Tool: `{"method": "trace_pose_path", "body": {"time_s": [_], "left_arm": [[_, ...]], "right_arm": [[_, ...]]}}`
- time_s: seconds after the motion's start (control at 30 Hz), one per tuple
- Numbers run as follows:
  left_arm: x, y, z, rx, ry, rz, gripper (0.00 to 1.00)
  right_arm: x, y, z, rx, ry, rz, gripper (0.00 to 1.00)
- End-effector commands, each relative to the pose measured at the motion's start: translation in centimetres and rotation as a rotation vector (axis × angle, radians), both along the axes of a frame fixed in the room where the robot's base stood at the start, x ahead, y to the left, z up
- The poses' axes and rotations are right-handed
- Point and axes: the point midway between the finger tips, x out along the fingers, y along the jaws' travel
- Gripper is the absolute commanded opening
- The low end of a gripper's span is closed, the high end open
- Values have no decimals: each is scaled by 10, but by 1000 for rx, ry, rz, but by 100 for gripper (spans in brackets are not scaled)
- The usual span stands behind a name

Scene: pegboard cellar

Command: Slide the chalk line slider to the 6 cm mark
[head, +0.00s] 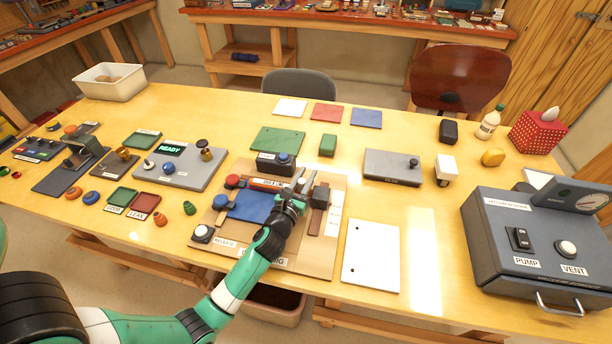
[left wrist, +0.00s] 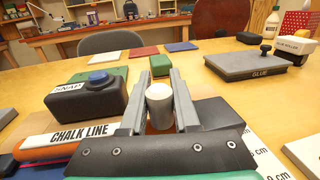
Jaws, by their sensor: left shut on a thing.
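My left gripper (head: 298,187) is over the right part of the tan board (head: 302,264), reaching in from the front. In the left wrist view its two grey fingers (left wrist: 160,105) are shut on a pale upright cylindrical knob (left wrist: 159,104), which appears to be the slider's handle. The bar labelled CHALK LINE (left wrist: 80,134) lies to the left of the fingers. A white scale with cm marks (left wrist: 258,152) lies to their right, partly hidden by the gripper. The 6 cm mark cannot be made out. My right gripper is not in view.
A black SNAP box (left wrist: 88,98) with a blue button stands close to the gripper's left. A blue sheet (head: 250,207) and a RELEASE button (head: 202,234) are on the board's left side. A white panel (head: 371,255) lies right of the board; a GLUE pad (head: 392,167) is behind it.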

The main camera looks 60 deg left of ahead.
Motion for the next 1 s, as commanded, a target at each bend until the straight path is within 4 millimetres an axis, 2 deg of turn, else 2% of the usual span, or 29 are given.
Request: {"method": "trace_pose_path", "body": {"time_s": [0.67,0.9,1.0], "left_arm": [[0,0,0,0,0,0,0],[-17,-22,1,0,1,-2,0],[-19,-24,1,1,1,-1,0]], "right_arm": [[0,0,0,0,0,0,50],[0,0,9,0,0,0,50],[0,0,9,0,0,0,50]]}}
